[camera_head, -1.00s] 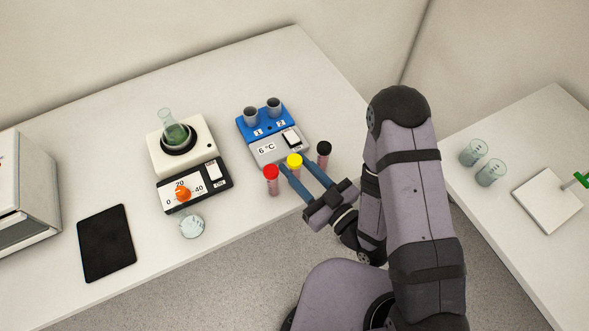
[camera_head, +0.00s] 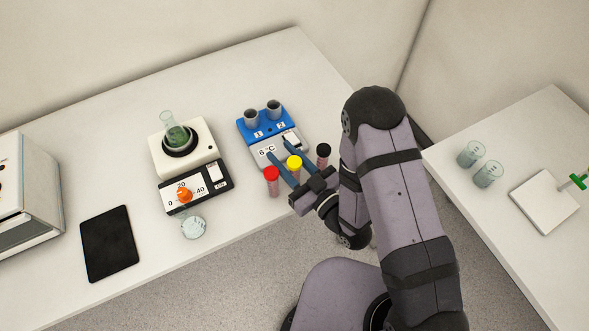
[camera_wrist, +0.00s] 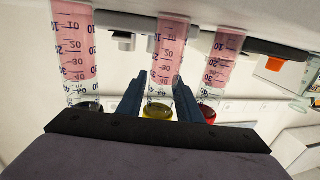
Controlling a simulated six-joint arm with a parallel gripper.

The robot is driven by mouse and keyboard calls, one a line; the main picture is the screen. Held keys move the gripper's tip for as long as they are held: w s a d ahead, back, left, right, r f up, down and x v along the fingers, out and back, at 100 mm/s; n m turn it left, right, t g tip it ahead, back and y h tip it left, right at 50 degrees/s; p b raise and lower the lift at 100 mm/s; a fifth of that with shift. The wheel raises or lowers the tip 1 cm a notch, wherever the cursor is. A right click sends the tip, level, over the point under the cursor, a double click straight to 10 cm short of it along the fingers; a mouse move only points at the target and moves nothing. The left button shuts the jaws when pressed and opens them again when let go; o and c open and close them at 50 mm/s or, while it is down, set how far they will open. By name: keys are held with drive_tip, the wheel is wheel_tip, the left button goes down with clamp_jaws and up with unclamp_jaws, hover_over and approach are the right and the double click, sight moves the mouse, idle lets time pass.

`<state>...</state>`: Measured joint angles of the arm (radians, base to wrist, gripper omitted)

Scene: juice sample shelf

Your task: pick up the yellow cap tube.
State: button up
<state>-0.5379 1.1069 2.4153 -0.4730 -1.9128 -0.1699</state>
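The yellow cap tube (camera_head: 294,163) stands upright between the red cap tube (camera_head: 272,176) and the black cap tube (camera_head: 323,152), near the table's front edge. My gripper (camera_head: 279,149) is open, with one blue finger on each side of the yellow cap tube. In the wrist view the yellow cap tube (camera_wrist: 168,50), holding pink liquid, appears upside down between the two fingers (camera_wrist: 158,82). The red cap tube (camera_wrist: 221,62) is just outside the right finger there, and the black cap tube (camera_wrist: 74,45) is farther left. Finger contact with the yellow cap tube cannot be told.
Just behind the tubes is a blue and grey block (camera_head: 262,127) with two grey cups. A stirrer (camera_head: 165,158) with a flask (camera_head: 173,130) stands to the left, with a small glass dish (camera_head: 193,227) before it. A black tablet (camera_head: 107,243) lies farther left.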

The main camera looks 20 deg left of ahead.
clamp_jaws()
drive_tip(key=shift+r, duration=0.15)
drive_tip(key=shift+r, duration=0.95)
wheel_tip(320, 180, up, 8)
drive_tip(key=p, duration=0.3)
drive_tip(key=shift+p, duration=0.35)
drive_tip(key=shift+f, duration=0.1)
drive_tip(key=r+b+x, duration=0.1)
drive_tip(key=b+x, duration=0.1)
drive_tip(key=x, duration=0.8)
drive_tip(key=w+d+r+b+x, duration=0.1)
drive_tip(key=r+x, duration=0.1)
drive_tip(key=x, duration=0.9)
drive_tip(key=shift+w+a+b, duration=0.25)
drive_tip(key=shift+w+b, duration=0.1)
drive_tip(key=shift+w, duration=0.05)
